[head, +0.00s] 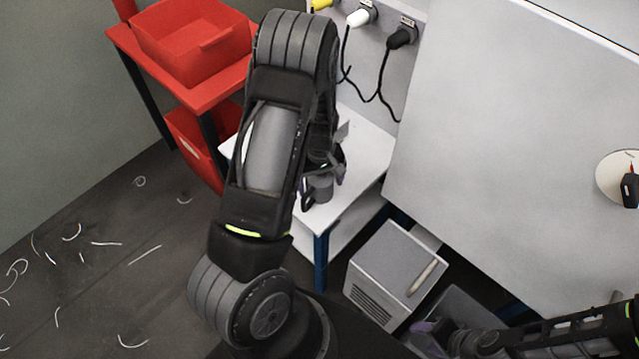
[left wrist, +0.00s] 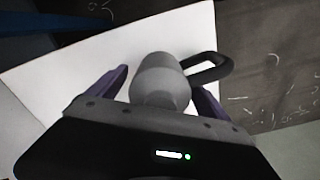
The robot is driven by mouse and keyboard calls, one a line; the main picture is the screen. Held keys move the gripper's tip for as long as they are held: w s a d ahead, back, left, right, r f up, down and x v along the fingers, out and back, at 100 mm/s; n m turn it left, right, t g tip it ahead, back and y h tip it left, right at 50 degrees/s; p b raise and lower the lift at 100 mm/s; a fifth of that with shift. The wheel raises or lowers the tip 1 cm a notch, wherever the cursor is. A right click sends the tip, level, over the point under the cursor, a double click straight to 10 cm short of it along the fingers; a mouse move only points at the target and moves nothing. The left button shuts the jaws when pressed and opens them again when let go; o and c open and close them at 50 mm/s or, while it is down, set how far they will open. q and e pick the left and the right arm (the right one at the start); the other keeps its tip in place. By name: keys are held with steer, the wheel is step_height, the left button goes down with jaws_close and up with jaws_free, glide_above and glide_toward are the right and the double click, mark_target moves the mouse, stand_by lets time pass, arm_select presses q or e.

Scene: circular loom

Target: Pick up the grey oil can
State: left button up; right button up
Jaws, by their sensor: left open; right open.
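The grey oil can (left wrist: 160,82) stands on a white tabletop in the left wrist view, its dark loop handle at its right. My left gripper (left wrist: 157,95) is open, with one purple finger on each side of the can; I cannot tell whether they touch it. In the head view the left gripper (head: 325,172) is over the white table, and part of the grey can (head: 320,190) shows below it, partly hidden by the arm. My right gripper (head: 432,334) is low at the bottom right, open, over a grey bin, away from the can.
The white side table (head: 362,157) has blue legs. A red table with a red bin (head: 190,45) stands at the back left. A grey box (head: 396,270) and a grey bin (head: 462,308) sit at the lower right. A large pale panel (head: 510,130) fills the right. Thread scraps litter the floor.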

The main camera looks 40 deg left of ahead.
arm_select(q)
steer(key=shift+f, duration=0.25)
stand_by(0.4)
steer(key=c, duration=1.8)
